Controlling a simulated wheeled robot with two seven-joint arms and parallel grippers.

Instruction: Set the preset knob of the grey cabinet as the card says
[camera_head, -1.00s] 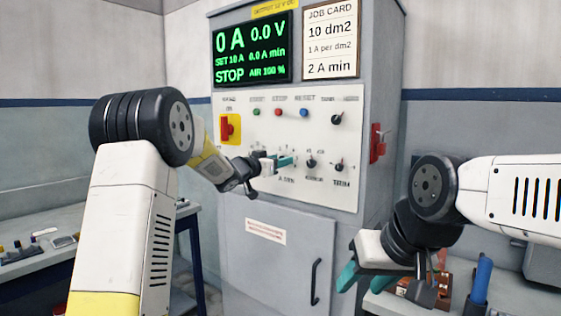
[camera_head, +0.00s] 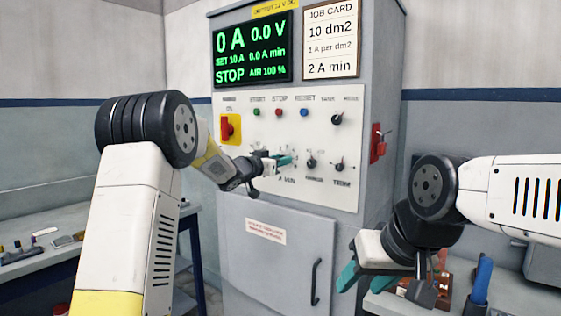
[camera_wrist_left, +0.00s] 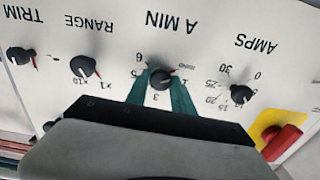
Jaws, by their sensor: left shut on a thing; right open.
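The grey cabinet (camera_head: 232,232) faces me with a white knob panel (camera_head: 232,172). My left gripper (camera_head: 285,161) is shut on the A MIN knob (camera_wrist_left: 160,80), with a teal finger on each side of it in the left wrist view. The dial there shows marks including 1, 3, 5 and 6; I cannot tell exactly where its pointer stands. The job card (camera_head: 331,40) reads 10 dm2, 1 A per dm2, 2 A min. The green display (camera_head: 252,48) reads SET 10 A, 6.0 A min, STOP. My right gripper (camera_head: 385,284) is open and empty, low at the right.
The AMPS knob (camera_wrist_left: 241,95) and RANGE knob (camera_wrist_left: 83,66) flank the held knob, and the TRIM knob (camera_wrist_left: 20,56) is further along. A red switch on yellow (camera_head: 230,129) is on the panel's left. A bench (camera_head: 40,258) stands at the left.

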